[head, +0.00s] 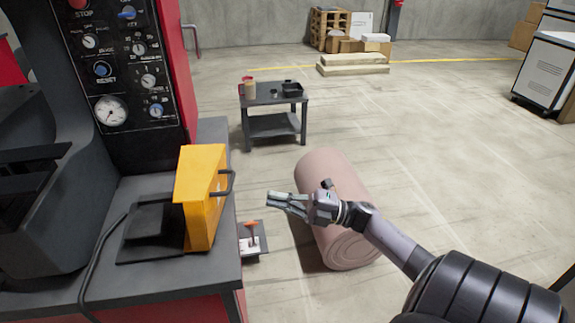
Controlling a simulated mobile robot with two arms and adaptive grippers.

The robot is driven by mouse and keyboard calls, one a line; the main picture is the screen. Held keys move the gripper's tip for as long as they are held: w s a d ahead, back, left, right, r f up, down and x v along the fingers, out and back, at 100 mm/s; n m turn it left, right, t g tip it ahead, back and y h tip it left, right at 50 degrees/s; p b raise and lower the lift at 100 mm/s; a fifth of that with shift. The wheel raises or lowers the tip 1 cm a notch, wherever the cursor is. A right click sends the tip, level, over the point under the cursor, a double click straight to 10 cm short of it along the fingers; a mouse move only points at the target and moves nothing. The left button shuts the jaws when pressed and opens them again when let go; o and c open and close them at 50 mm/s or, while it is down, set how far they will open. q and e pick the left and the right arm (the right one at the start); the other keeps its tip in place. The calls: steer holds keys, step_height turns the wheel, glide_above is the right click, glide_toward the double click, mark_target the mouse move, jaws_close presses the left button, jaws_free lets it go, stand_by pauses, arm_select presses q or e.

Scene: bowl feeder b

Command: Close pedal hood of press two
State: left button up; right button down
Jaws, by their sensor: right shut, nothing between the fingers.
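The yellow pedal hood (205,200) stands upright on the grey press bench, at the right edge of a flat black pedal plate (150,222). The hood looks open, with the pedal beside it uncovered. A black handle (231,182) sticks out from the hood's right side. My right gripper (270,201) is shut and empty. It is to the right of the hood and handle, apart from them in the picture, with its fingers pointing left. My left gripper is not in view.
The press panel (125,75) with dials and knobs rises behind the pedal. A black cable (97,255) runs along the bench. A pink roll (345,235) lies on the floor behind my right arm. A small dark table (273,102) stands farther back. Open floor lies to the right.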

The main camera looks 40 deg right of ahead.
steer(key=p+x, duration=0.1)
steer(key=x, duration=0.7)
steer(key=shift+p, duration=0.4)
steer(key=shift+w, duration=0.1)
